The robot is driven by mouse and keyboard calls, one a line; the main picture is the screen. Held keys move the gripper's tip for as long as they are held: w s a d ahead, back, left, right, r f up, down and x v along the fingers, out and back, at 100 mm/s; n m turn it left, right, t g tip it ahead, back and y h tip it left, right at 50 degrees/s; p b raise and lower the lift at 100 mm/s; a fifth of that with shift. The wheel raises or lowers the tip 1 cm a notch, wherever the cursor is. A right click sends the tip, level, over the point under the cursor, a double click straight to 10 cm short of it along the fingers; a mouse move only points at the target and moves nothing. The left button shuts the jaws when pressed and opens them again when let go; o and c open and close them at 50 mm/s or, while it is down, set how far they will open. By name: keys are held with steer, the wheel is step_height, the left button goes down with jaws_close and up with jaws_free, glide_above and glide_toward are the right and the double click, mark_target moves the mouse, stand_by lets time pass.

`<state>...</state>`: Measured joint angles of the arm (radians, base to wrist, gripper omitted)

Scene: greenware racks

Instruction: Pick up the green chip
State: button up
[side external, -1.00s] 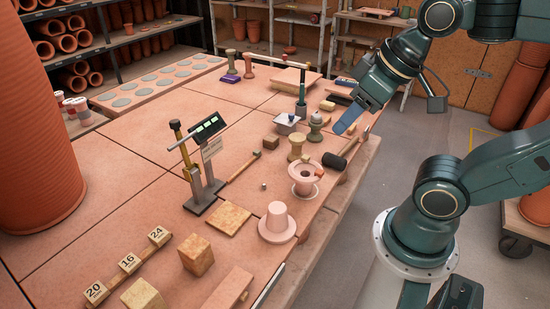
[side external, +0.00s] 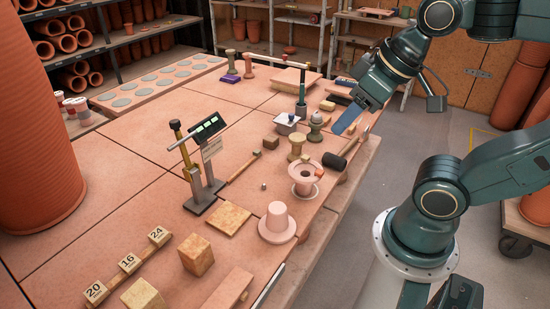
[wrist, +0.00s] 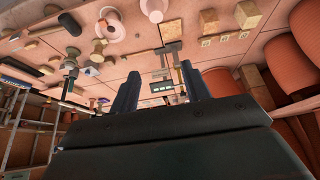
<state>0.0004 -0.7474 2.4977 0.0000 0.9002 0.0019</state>
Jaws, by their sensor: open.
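I cannot make out the green chip for certain in either view. My gripper (side external: 348,118) hangs above the right edge of the table in the side external view, its blue fingers pointing down and left. In the wrist view its two fingers stand apart with nothing between them (wrist: 160,88), so it is open and empty. A small greyish piece (side external: 263,186) lies on the table in front of the pink ring-shaped piece (side external: 305,188); its colour is too small to tell. Small chips, one orange (side external: 319,172) and one yellowish (side external: 305,157), show near that ring.
The clay-coloured table (side external: 110,160) holds a stand with a green-lit display (side external: 207,126), a pink flanged cup (side external: 277,220), a wooden block (side external: 196,255), a spool (side external: 297,146) and a black cylinder (side external: 334,161). The table's left middle is clear.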

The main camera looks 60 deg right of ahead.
steer(key=w+d+r+m+g, duration=0.1)
steer(key=w+d+r+m, duration=0.15)
steer(key=w, duration=0.45)
steer(key=w+d+r+m+g, duration=0.1)
steer(key=w+m, duration=0.2)
steer(key=w, duration=0.4)
steer(key=m+g, duration=0.4)
steer(key=m, duration=0.9)
glide_above(258, 151)
step_height(258, 151, down, 28)
steer(key=shift+r+n, duration=0.2)
steer(key=shift+n, duration=0.05)
steer(key=shift+a+f, duration=0.1)
steer(key=shift+f, duration=4.15)
